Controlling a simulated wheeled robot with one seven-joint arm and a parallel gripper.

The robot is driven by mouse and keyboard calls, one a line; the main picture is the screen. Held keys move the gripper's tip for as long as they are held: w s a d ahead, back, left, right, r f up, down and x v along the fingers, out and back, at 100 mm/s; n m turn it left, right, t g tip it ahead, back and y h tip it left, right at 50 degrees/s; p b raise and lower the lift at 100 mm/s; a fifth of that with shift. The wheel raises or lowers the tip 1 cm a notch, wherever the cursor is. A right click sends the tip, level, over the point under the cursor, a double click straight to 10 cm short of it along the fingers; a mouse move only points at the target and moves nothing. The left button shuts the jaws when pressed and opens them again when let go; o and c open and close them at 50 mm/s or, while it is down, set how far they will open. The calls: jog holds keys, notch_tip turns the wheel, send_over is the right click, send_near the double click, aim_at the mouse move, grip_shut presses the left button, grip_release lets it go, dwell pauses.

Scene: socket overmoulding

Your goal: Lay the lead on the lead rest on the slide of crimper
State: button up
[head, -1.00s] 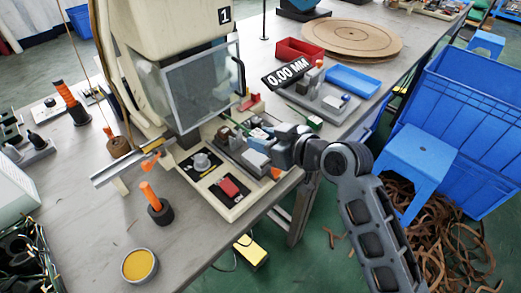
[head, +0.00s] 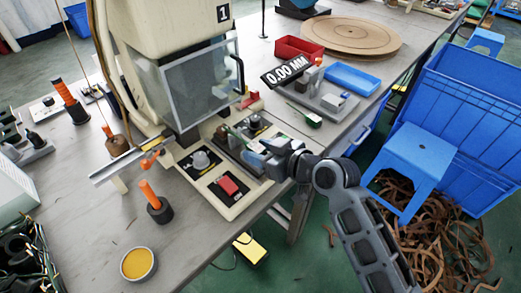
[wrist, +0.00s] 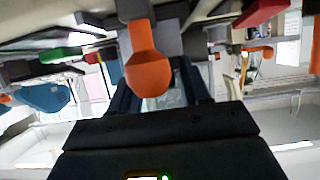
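The crimper (head: 165,30) is a cream press marked 1, with a clear guard (head: 202,85). Its slide bed (head: 228,203) lies below and carries dark fixtures. My gripper (head: 252,153) is low over the right part of this bed. A thin green strip (head: 236,133), possibly the lead, shows just left of the fingers; whether they hold it is unclear. In the wrist view my gripper's dark body (wrist: 160,128) fills the bottom, and a rounded orange knob (wrist: 149,73) hides much of the finger gap. I cannot make out the lead rest.
A red block (head: 228,186) and grey knob (head: 201,160) stand on the bed. An orange-handled tool (head: 151,193) and yellow tin (head: 138,264) stand at the front left. A 0.00 MM display (head: 286,71), red tray (head: 298,50) and blue tray (head: 352,78) lie behind.

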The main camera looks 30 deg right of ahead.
jog(key=shift+o, duration=1.1)
jog(key=shift+r, duration=0.1)
jog(key=b+v, duration=0.1)
jog(key=v, duration=1.1)
jog(key=shift+r, duration=0.15)
jog(key=s+f+m+h, duration=0.1)
jog(key=s+f+h, duration=0.1)
jog(key=s, duration=0.6)
jog(key=s+f+m+h, duration=0.2)
jog(key=s+f, duration=0.1)
jog(key=s, duration=0.5)
jog(key=s+a+r+t, duration=0.1)
jog(key=s+r, duration=0.2)
jog(key=s, duration=0.4)
jog(key=s+a+r, duration=0.2)
jog(key=s+r, duration=0.2)
jog(key=s, duration=0.3)
jog(key=shift+a+r+m+t, duration=0.2)
jog(key=shift+r+m+t, duration=0.1)
jog(key=shift+t, duration=0.1)
